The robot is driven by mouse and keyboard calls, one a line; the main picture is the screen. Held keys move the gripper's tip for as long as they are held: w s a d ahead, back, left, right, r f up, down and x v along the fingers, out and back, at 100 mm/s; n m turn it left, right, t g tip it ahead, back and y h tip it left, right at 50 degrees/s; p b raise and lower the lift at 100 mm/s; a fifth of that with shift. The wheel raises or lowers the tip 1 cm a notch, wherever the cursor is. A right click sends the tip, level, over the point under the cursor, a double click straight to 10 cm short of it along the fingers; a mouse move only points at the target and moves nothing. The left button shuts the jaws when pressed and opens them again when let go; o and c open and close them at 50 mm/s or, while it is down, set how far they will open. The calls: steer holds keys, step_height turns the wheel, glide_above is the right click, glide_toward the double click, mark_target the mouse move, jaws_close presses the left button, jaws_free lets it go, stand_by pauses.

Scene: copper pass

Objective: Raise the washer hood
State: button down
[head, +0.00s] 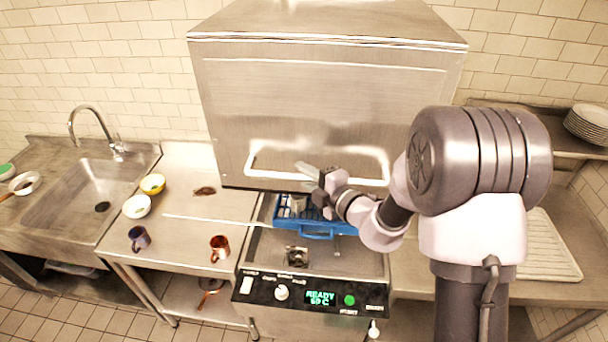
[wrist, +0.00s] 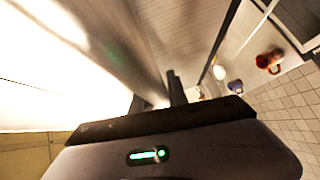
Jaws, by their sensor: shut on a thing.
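The washer hood (head: 325,95) is a large steel box with a pale handle bar (head: 270,175) low across its front. The hood's lower edge stands above the washer base, and a blue rack (head: 317,234) shows in the gap below. My gripper (head: 318,178) is at the middle of the handle and shut on it. My wrist and fingers hide part of the bar. In the wrist view, the fingers (wrist: 175,90) point toward the bright, blurred hood front, and their grip on the bar is hard to make out.
A control panel (head: 315,295) with a green display is on the washer's front. Left are a counter with bowls (head: 137,206), mugs (head: 220,247) and a sink (head: 100,185). Right are a ribbed drainboard (head: 550,250) and stacked plates (head: 588,124) on a shelf.

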step_height(320, 180, up, 2)
steer(key=shift+r+p, duration=0.25)
steer(key=shift+p, duration=0.35)
steer(key=shift+f, duration=0.1)
steer(key=c, duration=1.3)
jaws_free()
steer(key=b+v, duration=0.2)
steer(key=v, duration=1.5)
steer(key=shift+s, duration=0.2)
steer(key=shift+f, duration=0.1)
